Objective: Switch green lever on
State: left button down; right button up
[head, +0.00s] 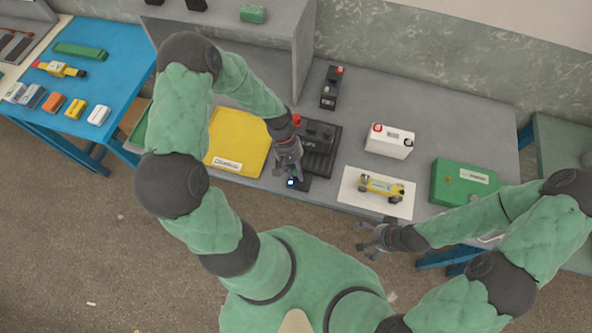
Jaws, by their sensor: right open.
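My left gripper (293,177) points down over a small dark device with a lit blue-white square (290,183) at the front edge of the grey table. Its fingers cover part of that device, and I cannot tell whether they are open or shut. I cannot clearly make out a green lever; it may be hidden by the fingers. Behind the gripper is a black charger-like unit (318,150) with a red knob (296,119). My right gripper (366,240) is open and empty, in front of the table edge.
A yellow case (236,140), a white battery (389,142), a yellow toy car (381,187) on a white sheet and a green box (464,183) stand on the grey table. A black switch box (329,93) is further back. A blue table (112,65) is at the left.

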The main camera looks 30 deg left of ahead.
pick_arm(q)
jog(key=shift+a+f, duration=0.1)
jog(key=shift+a, duration=0.05)
jog(key=shift+a+f+h, duration=0.15)
jog(key=shift+a+h, duration=0.05)
jog(key=shift+h, duration=0.4)
jog(key=shift+s+a+h+b, duration=0.1)
jog(key=shift+a+h+b, duration=0.1)
jog(key=shift+h+b, duration=0.3)
jog(key=shift+t, duration=0.3)
jog(key=c, duration=1)
grip_release()
jog(key=v, duration=1.2)
